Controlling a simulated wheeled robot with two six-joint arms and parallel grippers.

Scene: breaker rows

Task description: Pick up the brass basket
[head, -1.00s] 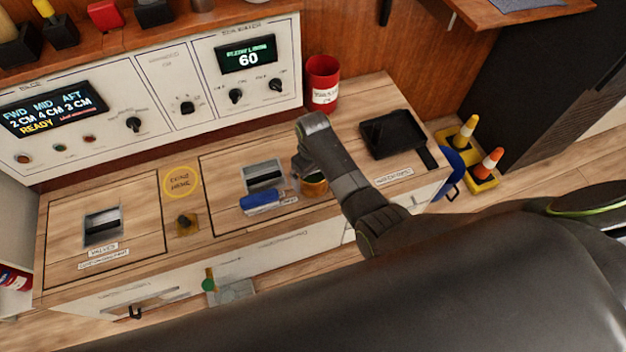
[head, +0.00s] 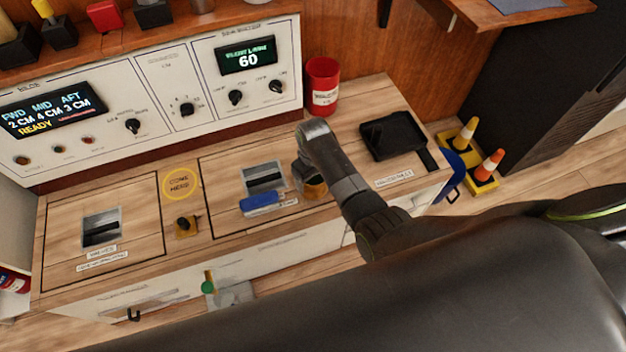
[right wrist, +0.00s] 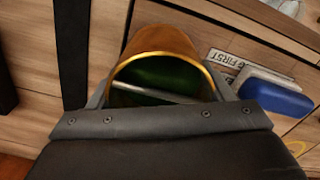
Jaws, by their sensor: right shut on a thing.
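The brass basket (head: 316,190) is on the wooden counter, right of the square recess and the blue block, partly hidden by my right gripper. In the right wrist view the basket (right wrist: 160,45) is a brass-coloured cup with a bright rim and a dark green inside. My right gripper (head: 307,178) reaches down over it in the head view. In the right wrist view the fingers (right wrist: 160,97) lie at both sides of the basket, shut on it. I cannot tell whether its base touches the counter. My left gripper is not in view.
A blue block (head: 260,201) lies close left of the basket. A black tray (head: 397,136) lies to the right, and a red can (head: 322,85) stands behind. A small knob (head: 184,223) stands further left. The control panel (head: 185,80) bounds the back.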

